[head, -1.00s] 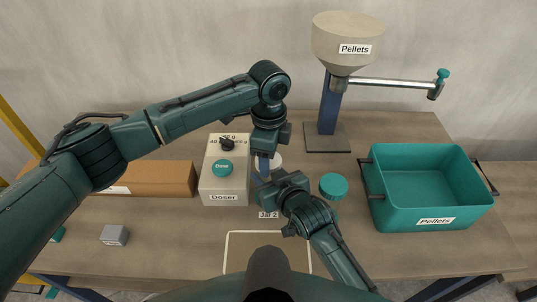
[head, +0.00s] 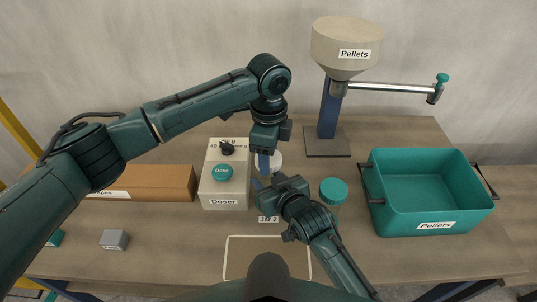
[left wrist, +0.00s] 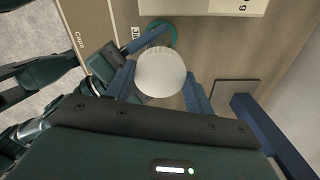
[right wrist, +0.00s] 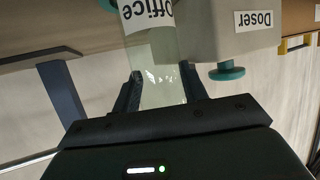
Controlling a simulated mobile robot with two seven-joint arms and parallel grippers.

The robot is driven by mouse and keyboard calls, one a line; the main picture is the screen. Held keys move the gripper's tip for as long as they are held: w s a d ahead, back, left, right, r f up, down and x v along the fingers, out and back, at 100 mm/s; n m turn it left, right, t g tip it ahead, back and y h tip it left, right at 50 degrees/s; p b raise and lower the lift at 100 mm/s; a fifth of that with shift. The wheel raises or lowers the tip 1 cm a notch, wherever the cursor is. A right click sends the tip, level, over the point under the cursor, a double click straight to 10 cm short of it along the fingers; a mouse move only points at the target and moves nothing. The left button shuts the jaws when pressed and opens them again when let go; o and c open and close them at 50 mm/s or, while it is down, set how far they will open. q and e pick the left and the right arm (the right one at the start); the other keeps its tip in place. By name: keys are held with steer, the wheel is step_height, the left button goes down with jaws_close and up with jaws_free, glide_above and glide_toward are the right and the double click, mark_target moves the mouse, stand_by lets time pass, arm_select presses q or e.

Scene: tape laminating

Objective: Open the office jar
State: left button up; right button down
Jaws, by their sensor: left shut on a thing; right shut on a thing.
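The office jar (right wrist: 155,60) is a clear jar with a white "Office" label, upside down in the right wrist view. My right gripper (right wrist: 165,92) is shut on its clear body. My left gripper (left wrist: 160,90) is shut on its round white lid (left wrist: 160,72). In the head view the lid (head: 276,161) shows beside my left gripper (head: 265,165), directly above my right gripper (head: 262,184). The jar body is mostly hidden there by my grippers. I cannot tell whether the lid still sits on the jar.
The doser (head: 224,188) stands close on the left. A jar with a teal lid (head: 333,190) stands close on the right. A teal pellets bin (head: 425,205) is farther right, with a pellets hopper (head: 346,45) behind. A cardboard box (head: 160,183) and grey block (head: 114,240) are left.

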arm_select(q)
steer(key=shift+r, duration=2)
arm_select(e)
steer(key=c, duration=0.7)
jaws_free()
arm_select(q)
steer(key=shift+r+p, duration=0.3)
steer(key=shift+p, duration=0.05)
arm_select(e)
steer(key=v, duration=1.2)
